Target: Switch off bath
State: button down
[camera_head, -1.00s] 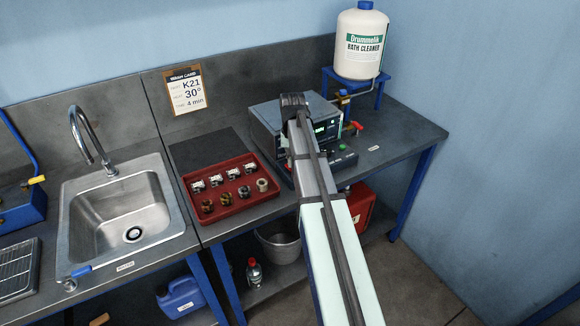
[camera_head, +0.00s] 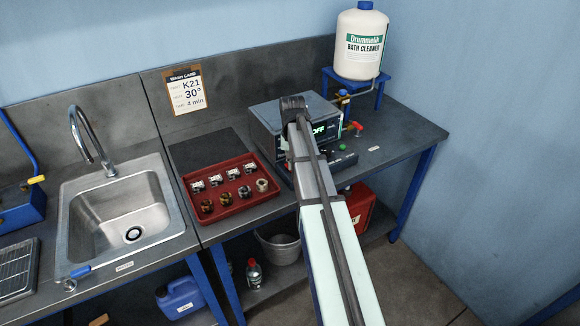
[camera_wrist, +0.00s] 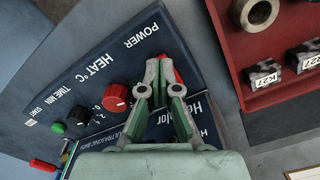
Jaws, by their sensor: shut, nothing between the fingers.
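The bath (camera_head: 268,118) is a grey box on the bench, partly hidden behind my arm in the camera_head view. Its display (camera_head: 320,128) reads OFF. In the camera_wrist view its dark blue control panel (camera_wrist: 85,55) carries the labels POWER, HEAT °C, TIME MIN and START. A red power switch (camera_wrist: 178,76) shows just beside and behind my gripper (camera_wrist: 159,68). My gripper is shut and empty, its tips over or against the switch; contact cannot be told. A red knob (camera_wrist: 116,97), a black knob (camera_wrist: 78,122) and a green button (camera_wrist: 58,128) lie to the left.
A red tray (camera_head: 240,198) with several small parts sits left of the bath. A sink (camera_head: 125,210) is farther left. A Drummelik cleaner bottle (camera_head: 361,45) stands on a blue stand (camera_head: 372,80) behind, with valves below. The bench's right end (camera_head: 405,135) is mostly clear.

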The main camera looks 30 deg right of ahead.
jog(key=shift+r+p, duration=2.35)
jog(key=shift+r, duration=1.05)
